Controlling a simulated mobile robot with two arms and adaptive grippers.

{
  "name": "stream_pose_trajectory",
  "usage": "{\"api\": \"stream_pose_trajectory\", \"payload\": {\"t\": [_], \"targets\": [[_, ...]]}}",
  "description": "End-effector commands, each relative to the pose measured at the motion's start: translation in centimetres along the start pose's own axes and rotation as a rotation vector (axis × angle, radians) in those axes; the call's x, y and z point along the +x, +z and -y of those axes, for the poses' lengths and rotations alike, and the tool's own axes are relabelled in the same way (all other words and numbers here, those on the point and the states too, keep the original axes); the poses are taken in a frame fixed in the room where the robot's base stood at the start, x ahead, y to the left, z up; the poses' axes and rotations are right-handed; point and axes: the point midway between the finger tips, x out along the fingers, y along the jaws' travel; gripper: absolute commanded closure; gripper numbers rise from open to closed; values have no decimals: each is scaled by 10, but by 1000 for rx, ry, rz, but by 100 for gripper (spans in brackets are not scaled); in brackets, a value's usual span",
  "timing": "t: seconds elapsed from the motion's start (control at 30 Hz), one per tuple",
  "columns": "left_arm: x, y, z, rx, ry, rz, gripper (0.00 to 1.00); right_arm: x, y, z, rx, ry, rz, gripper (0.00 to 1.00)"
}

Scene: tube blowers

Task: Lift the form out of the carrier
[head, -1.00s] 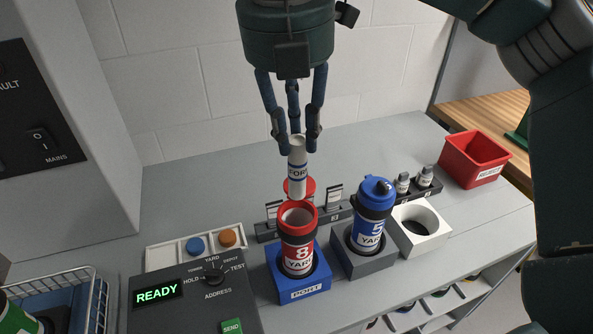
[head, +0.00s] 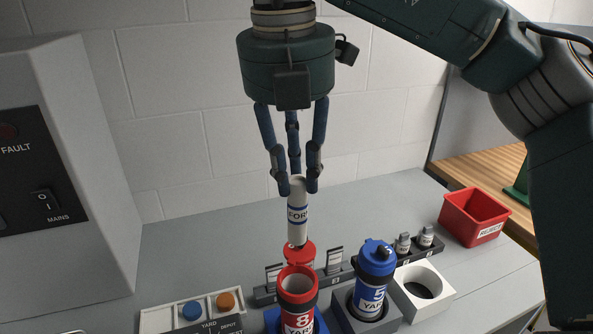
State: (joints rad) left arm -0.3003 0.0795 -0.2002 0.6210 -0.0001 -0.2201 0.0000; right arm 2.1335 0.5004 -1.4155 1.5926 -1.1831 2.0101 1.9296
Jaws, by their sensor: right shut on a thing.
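The form (head: 298,216) is a white roll with dark blue bands and lettering. My right gripper (head: 297,187) is shut on its upper end and holds it upright. The form hangs above and a little behind the red carrier (head: 298,297), marked 8 YARD, whose round mouth is open. The carrier stands upright in the blue port block (head: 273,319); its lower part is cut off by the frame. A red round lid (head: 299,254) shows behind the carrier's mouth, partly covered by the form's lower end. My left gripper is not in view.
A blue carrier (head: 374,280) stands in a grey block to the right. Beside it is a white block (head: 424,291) with a round hole. A red bin (head: 474,217) stands back right. A tray (head: 190,313) with blue and orange discs lies left.

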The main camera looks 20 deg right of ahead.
Motion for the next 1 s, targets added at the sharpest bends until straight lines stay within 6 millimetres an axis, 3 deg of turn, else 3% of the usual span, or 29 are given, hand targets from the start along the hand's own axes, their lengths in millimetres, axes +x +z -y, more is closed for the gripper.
{"api": "stream_pose_trajectory", "payload": {"t": [1.0], "targets": [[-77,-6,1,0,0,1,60,-85,13,0,0,0,1,91]]}}
